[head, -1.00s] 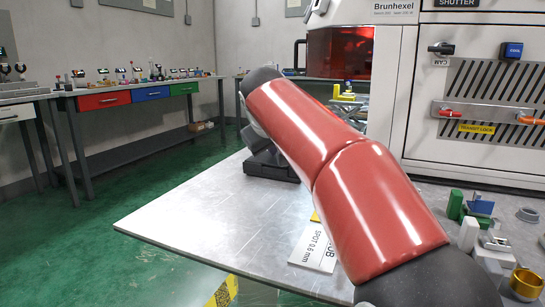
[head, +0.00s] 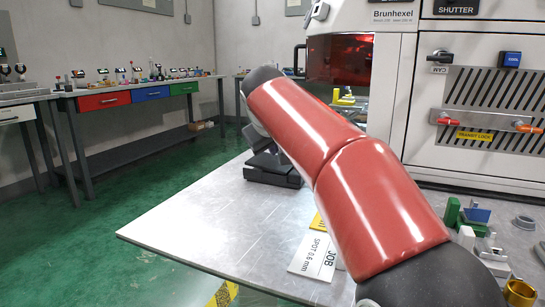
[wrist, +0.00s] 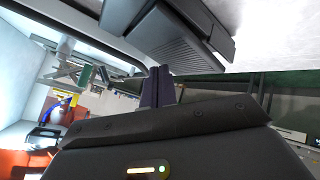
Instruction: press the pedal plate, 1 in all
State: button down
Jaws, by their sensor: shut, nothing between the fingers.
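The pedal plate (wrist: 185,38) is a dark, ribbed plate at the top of the wrist view, which is turned nearly upside down. In the head view the black pedal unit (head: 273,174) sits on the pale metal table, below the far end of my red arm. My gripper (wrist: 159,73) is shut and empty. Its fingertips are close to the ribbed plate's edge in the wrist view; I cannot tell whether they touch. In the head view my arm hides the gripper's tips and part of the pedal.
The pale table (head: 205,222) is mostly clear left of my arm. A job card (head: 314,255) lies near its front. Small fixtures (head: 472,215) and a brass cup (head: 521,293) stand at right. The white machine (head: 480,100) stands behind. A bench (head: 130,97) is far left.

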aim_at(276, 163)
jog(key=r+p, duration=0.5)
jog(key=shift+s+d+r, duration=0.1)
jog(key=shift+d, duration=0.15)
dwell(0.8)
